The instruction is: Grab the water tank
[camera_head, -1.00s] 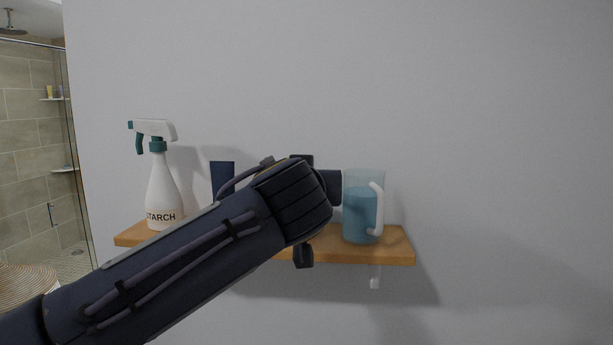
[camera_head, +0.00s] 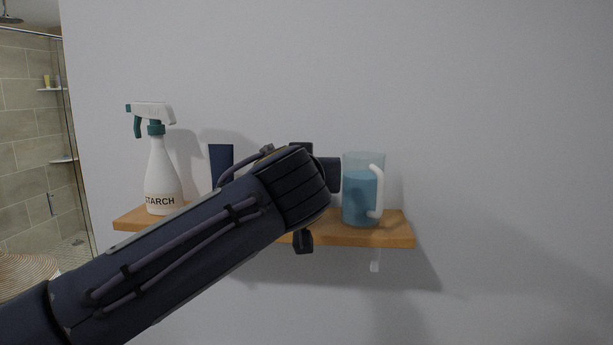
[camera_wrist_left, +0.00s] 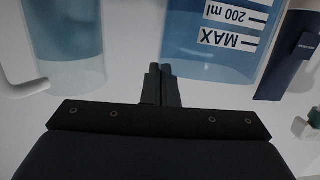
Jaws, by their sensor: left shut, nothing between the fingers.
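A clear tank of blue water (camera_wrist_left: 215,45), printed MAX and 200 ml, shows upside down in the left wrist view. My arm hides it in the head view. A clear jug of blue water (camera_head: 358,200) with a white handle stands upright on the wooden shelf's right part; it also shows at the left of the wrist view (camera_wrist_left: 68,40). My left gripper (camera_wrist_left: 161,80) is shut and empty, its fingertips between the jug and the marked tank in that picture. I cannot tell if it touches either. My right gripper is out of view.
The wooden shelf (camera_head: 390,236) is fixed to a plain wall. A white starch spray bottle (camera_head: 160,180) stands at its left end. The wall right of the shelf is clear. A tiled shower (camera_head: 28,140) is far left.

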